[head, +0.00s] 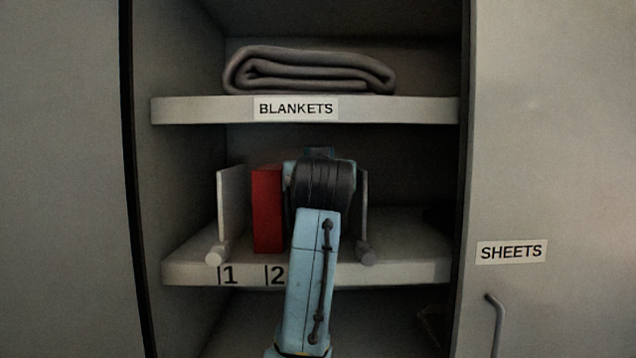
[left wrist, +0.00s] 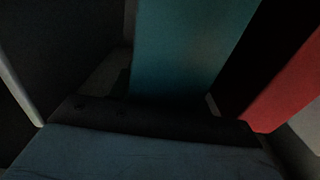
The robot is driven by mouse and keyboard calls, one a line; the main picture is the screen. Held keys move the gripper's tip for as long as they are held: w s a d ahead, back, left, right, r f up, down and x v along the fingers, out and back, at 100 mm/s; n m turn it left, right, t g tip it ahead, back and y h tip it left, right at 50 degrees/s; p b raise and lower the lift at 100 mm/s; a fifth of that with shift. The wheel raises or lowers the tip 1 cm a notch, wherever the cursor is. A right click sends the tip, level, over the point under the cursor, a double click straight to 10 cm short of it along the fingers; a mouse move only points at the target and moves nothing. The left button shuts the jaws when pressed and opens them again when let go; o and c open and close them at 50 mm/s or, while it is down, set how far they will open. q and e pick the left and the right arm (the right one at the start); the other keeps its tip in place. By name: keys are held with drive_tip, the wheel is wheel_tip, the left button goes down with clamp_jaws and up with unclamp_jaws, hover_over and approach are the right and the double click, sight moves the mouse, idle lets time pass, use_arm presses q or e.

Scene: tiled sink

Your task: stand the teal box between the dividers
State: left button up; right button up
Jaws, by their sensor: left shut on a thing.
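The teal box (left wrist: 190,45) fills the upper middle of the left wrist view, and a dark teal sliver of it (head: 319,152) shows above my wrist in the head view. My left gripper (head: 319,180) is shut on it, over the lower shelf between the dividers; my arm hides the fingertips and most of the box. A red box (head: 267,210) stands upright beside the left divider, left of my gripper. I cannot tell whether the teal box touches the shelf. My right gripper is out of view.
The lower shelf (head: 410,270) carries marks 1 and 2 on its front edge, with free room right of the right divider. Above is the BLANKETS shelf (head: 400,110) with a folded blanket (head: 310,72). Cabinet walls and a SHEETS door (head: 560,150) flank the opening.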

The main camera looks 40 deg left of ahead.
use_arm(q)
drive_tip(key=shift+w+a+f+p, duration=0.1)
drive_tip(key=shift+f+p, duration=0.45)
drive_tip(key=shift+f, duration=1.1)
drive_tip(key=shift+f, duration=0.15)
drive_tip(key=shift+f, duration=0.15)
drive_tip(key=o, duration=1.2)
